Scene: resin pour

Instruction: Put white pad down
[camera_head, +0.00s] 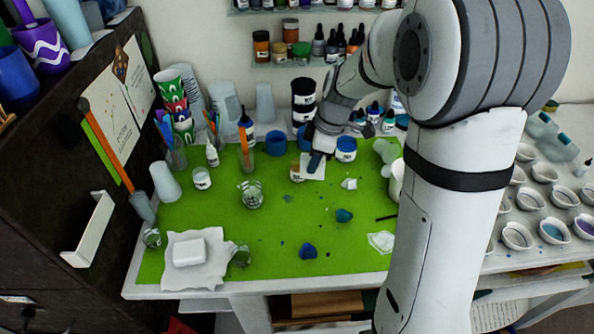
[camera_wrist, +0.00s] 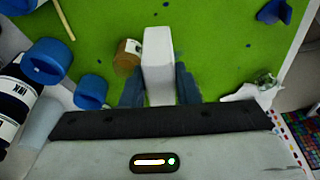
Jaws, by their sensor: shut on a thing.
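The white pad (camera_wrist: 158,62) is a pale block held between the two fingers of my gripper (camera_wrist: 158,88) in the wrist view. In the head view, my gripper (camera_head: 316,160) is over the back middle of the green mat, and part of the white pad (camera_head: 314,172) shows below its dark fingers. A small amber jar (camera_wrist: 127,58) is right beside the pad. I cannot tell whether the pad touches the mat.
The green mat (camera_head: 225,225) has open room in its middle. Blue lids (camera_wrist: 90,92) and an ink bottle (camera_wrist: 14,95) stand near my gripper. Another white block (camera_head: 188,251) lies on a crumpled cloth (camera_head: 211,272) at front left. Cups and bottles line the back.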

